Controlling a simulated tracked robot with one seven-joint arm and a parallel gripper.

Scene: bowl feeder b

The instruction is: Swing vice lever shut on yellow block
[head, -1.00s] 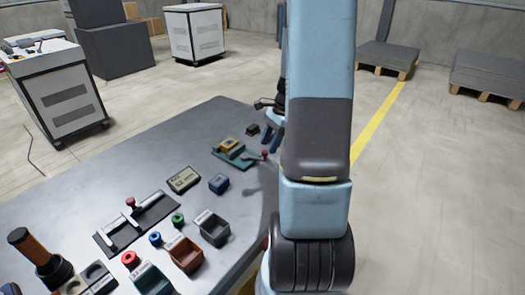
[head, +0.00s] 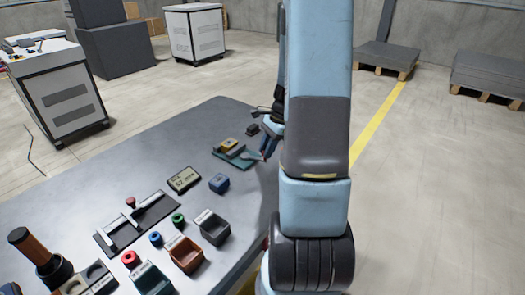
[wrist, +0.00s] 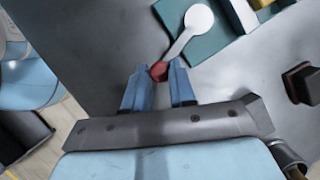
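The vice is a teal base (head: 233,158) near the far right end of the grey table, and the yellow block (head: 229,144) sits on it. In the wrist view the teal base (wrist: 205,45) is at the top. The pale lever (wrist: 182,42) runs from a round hub down to a red knob (wrist: 158,72). My gripper (wrist: 159,75) has its two blue fingers apart, one on each side of the knob. Whether both fingers touch it is unclear. In the head view my gripper (head: 267,148) is at the vice's right side and hides most of the knob.
A small dark part (head: 253,129) lies behind the vice. A slide fixture (head: 137,221), coloured rings and small bins (head: 214,229) fill the front. The table's left rear is clear.

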